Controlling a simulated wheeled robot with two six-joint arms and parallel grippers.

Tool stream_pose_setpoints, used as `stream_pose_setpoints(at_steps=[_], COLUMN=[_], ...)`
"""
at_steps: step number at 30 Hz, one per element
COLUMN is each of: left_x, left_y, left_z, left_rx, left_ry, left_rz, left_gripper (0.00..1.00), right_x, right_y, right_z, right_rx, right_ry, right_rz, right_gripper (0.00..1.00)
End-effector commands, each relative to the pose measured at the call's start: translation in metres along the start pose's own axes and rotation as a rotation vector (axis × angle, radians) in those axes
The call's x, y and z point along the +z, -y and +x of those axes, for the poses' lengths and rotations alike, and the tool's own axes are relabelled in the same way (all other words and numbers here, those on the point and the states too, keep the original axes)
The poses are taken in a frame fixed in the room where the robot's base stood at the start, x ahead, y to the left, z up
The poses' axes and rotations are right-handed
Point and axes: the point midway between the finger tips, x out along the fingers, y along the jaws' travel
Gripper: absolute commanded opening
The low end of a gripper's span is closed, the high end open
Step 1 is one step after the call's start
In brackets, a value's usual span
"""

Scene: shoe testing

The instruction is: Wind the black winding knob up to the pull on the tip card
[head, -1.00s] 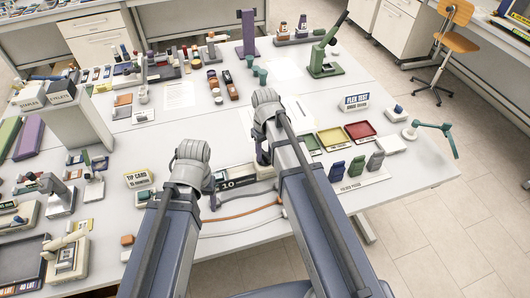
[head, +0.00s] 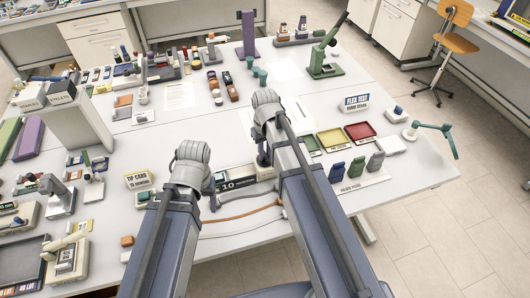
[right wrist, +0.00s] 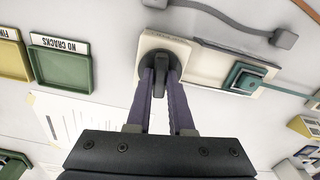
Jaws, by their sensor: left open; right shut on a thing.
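In the right wrist view the black winding knob (right wrist: 157,62) sits on a cream block (right wrist: 183,50). My right gripper (right wrist: 161,82) is shut on it, one purple finger on each side. In the head view my right gripper (head: 263,157) points down beside a dark display reading 10 (head: 237,183); the knob is hidden there. My left gripper (head: 213,201) hangs over the table, open and mostly hidden by my arm.
A teal square piece (right wrist: 246,78) lies beside the knob block. An orange cable (head: 243,213) and grey cables cross the table's front. Green, yellow and red trays (head: 331,139) stand to the right, with shoe-like pieces (head: 357,166) before them.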

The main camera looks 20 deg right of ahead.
Motion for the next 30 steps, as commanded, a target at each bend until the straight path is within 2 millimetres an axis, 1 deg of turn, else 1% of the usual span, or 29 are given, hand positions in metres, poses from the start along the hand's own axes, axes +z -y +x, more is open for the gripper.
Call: stream_pose_setpoints(at_steps=[3, 5, 14, 15, 22, 23, 30], left_x=[0.0, 0.0, 0.0, 0.0, 0.0, 0.0, 0.0], left_y=[0.0, 0.0, 0.0, 0.0, 0.0, 0.0, 0.0], left_z=[0.0001, 0.0001, 0.0001, 0.0001, 0.0, 0.0, -0.0003], left_rx=[0.0, 0.0, 0.0, 0.0, 0.0, 0.0, 0.0], left_ry=[0.0, 0.0, 0.0, 0.0, 0.0, 0.0, 0.0], left_rz=[0.0, 0.0, 0.0, 0.0, 0.0, 0.0, 0.0], left_gripper=[0.68, 0.68, 0.68, 0.68, 0.68, 0.68, 0.68], right_x=[0.0, 0.0, 0.0, 0.0, 0.0, 0.0, 0.0], right_y=[0.0, 0.0, 0.0, 0.0, 0.0, 0.0, 0.0], right_z=[0.0001, 0.0001, 0.0001, 0.0001, 0.0, 0.0, -0.0003], right_rx=[0.0, 0.0, 0.0, 0.0, 0.0, 0.0, 0.0], right_ry=[0.0, 0.0, 0.0, 0.0, 0.0, 0.0, 0.0], right_rz=[0.077, 0.099, 0.11, 0.109, 0.108, 0.108, 0.108], right_gripper=[0.0, 0.0, 0.0, 0.22, 0.48, 0.5, 0.5])
